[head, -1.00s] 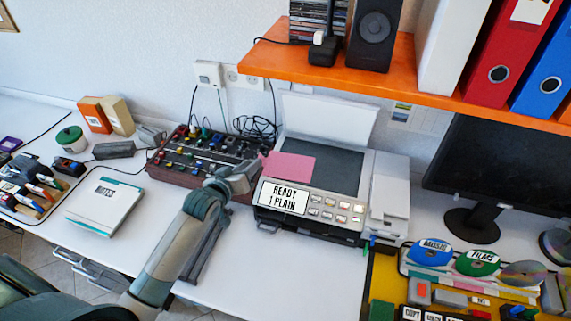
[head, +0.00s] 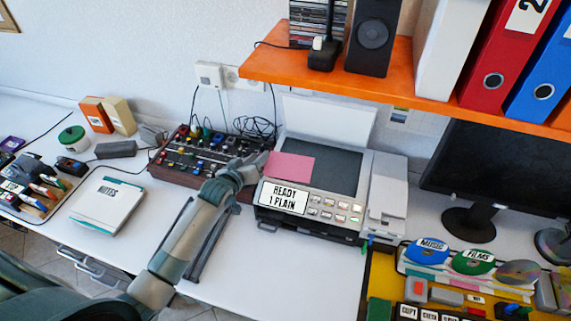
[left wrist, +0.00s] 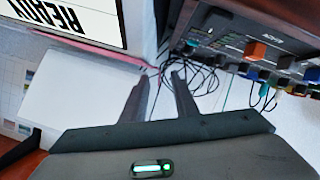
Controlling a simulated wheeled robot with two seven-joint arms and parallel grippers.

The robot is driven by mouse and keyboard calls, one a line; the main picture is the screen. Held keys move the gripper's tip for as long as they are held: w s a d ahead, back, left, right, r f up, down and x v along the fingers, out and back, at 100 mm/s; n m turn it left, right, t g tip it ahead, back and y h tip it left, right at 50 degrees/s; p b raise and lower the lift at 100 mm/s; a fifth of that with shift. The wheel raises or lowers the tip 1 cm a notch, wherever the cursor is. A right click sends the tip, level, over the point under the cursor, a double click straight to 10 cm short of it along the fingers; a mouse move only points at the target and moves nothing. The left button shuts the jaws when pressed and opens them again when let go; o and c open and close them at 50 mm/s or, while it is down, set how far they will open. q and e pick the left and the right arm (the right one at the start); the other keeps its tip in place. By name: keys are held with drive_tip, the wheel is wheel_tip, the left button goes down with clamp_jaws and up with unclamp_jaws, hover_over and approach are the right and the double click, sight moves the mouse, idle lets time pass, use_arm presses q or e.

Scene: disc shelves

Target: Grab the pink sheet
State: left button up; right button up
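The pink sheet (head: 289,167) lies on the left part of the printer's (head: 335,200) glass, its left edge near the printer's side. My left gripper (head: 262,162) is just left of the sheet, between the printer and the mixer. In the left wrist view the sheet (left wrist: 100,53) shows nearly edge-on as a thin pink strip. Its end reaches close to the tips of my left gripper (left wrist: 158,82). The fingers are apart, with only background cables visible between them. I cannot tell whether a finger touches the sheet. My right gripper is not in view.
The knobbed mixer (head: 195,160) stands close on the left of the printer. The printer's white lid (head: 325,118) is raised behind. An orange shelf (head: 410,75) with a speaker and binders hangs above. The white desk in front of the printer is clear.

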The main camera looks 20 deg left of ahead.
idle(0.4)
use_arm(q)
clamp_jaws()
drive_tip(key=shift+r, duration=0.15)
drive_tip(key=s+d+r+b, duration=0.1)
drive_tip(key=d+r+b, duration=0.3)
drive_tip(key=d+r, duration=0.6)
drive_tip(key=shift+s+d+r, duration=0.35)
drive_tip(key=shift+s+d, duration=0.05)
drive_tip(key=shift+d, duration=0.35)
